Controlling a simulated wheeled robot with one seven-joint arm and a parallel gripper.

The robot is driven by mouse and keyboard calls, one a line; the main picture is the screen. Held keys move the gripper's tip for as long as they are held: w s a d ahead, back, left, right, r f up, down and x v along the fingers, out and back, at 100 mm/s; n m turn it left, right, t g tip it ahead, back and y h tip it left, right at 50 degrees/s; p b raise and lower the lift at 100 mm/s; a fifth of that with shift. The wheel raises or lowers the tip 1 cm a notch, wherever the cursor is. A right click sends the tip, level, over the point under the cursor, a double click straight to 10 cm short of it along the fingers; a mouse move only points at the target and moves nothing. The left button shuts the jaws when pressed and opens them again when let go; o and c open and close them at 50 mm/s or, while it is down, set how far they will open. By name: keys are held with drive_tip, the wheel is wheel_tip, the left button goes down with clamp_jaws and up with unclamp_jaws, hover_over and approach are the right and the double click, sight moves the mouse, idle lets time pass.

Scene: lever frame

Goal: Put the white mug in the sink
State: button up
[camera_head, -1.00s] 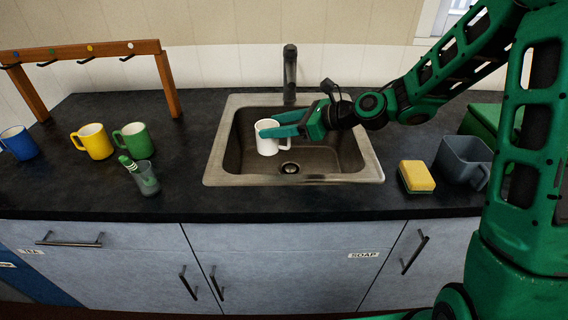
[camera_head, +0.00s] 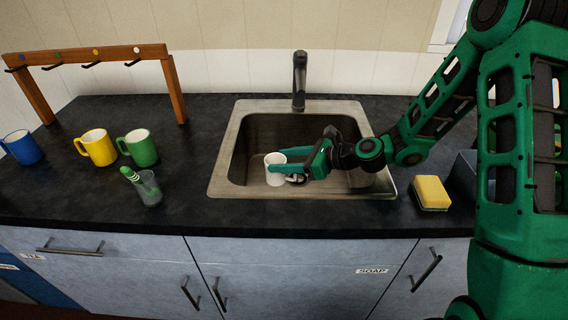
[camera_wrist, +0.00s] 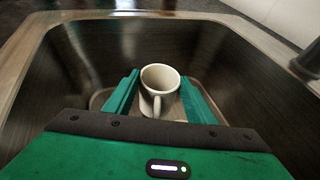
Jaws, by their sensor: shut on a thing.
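The white mug (camera_head: 274,168) is upright inside the sink (camera_head: 222,182), low in the basin toward its front left. It also shows in the wrist view (camera_wrist: 160,92), between the two green fingers with its handle toward my palm. My gripper (camera_head: 284,167) reaches into the sink from the right and is shut on the mug. In the wrist view my gripper (camera_wrist: 158,100) has one finger on each side of the mug. The mug's base is partly hidden, and I cannot tell whether it touches the sink floor.
A black faucet (camera_head: 299,80) stands behind the sink. A yellow sponge (camera_head: 431,192) lies right of it. Blue (camera_head: 22,147), yellow (camera_head: 96,148) and green (camera_head: 140,148) mugs and a glass with a green brush (camera_head: 147,187) stand left. A wooden hook rack (camera_head: 90,56) is behind them.

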drive_tip(key=shift+f, duration=0.55)
drive_tip(key=shift+f, duration=0.6)
drive_tip(key=o, duration=1.6)
drive_tip(key=shift+r, duration=0.1)
drive_tip(key=shift+d+r, duration=0.1)
drive_tip(key=shift+r, duration=0.55)
drive_tip(key=v, duration=1.1)
drive_tip(key=shift+s+d, duration=0.25)
drive_tip(key=shift+d, duration=0.15)
drive_tip(key=shift+w, duration=0.1)
